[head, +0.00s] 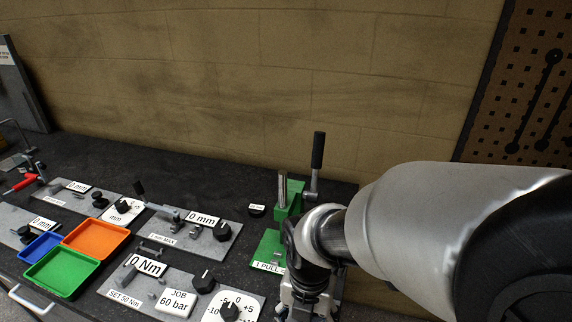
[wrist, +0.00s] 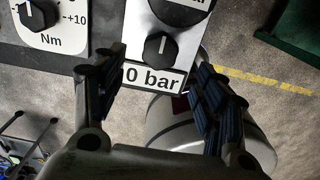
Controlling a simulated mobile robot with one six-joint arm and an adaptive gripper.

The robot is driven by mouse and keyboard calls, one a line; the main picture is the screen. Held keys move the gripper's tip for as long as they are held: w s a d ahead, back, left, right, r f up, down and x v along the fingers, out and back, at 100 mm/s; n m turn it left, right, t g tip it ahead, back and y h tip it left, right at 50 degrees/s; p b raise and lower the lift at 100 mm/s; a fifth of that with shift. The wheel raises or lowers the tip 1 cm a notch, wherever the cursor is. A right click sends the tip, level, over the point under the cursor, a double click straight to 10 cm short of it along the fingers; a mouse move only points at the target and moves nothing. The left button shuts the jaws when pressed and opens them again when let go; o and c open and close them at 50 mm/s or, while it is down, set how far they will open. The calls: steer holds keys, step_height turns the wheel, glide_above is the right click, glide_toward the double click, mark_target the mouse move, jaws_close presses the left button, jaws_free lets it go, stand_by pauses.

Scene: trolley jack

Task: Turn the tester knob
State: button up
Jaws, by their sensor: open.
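In the wrist view a black knob (wrist: 160,47) with a white pointer line sits on a light plate, above a "0 bar" label (wrist: 152,78). I take it for the tester knob; its pointer stands nearly straight up. My gripper (wrist: 155,78) is open, with one finger left and one right of the label. The fingers look apart from the knob, and nothing is between them. In the head view my gripper (head: 303,298) is at the bottom centre, and the tester is not visible there, below the frame or behind my arm.
A second knob with an Nm dial (wrist: 40,15) is at the wrist view's upper left. A grey cylinder (wrist: 185,135) lies beneath the right finger. The green jack (head: 268,248) with an upright handle stands beside my arm. A "JOB 60 bar" card (head: 175,302) and coloured trays (head: 63,270) are left.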

step_height(320, 180, down, 7)
steer(key=shift+f+b, duration=0.15)
steer(key=shift+b, duration=1.1)
steer(key=shift+c, duration=0.4)
steer(key=c, duration=1)
steer(key=m+p, duration=0.1)
steer(key=m, duration=0.3)
steer(key=shift+m, duration=0.4)
steer(key=o, duration=1.1)
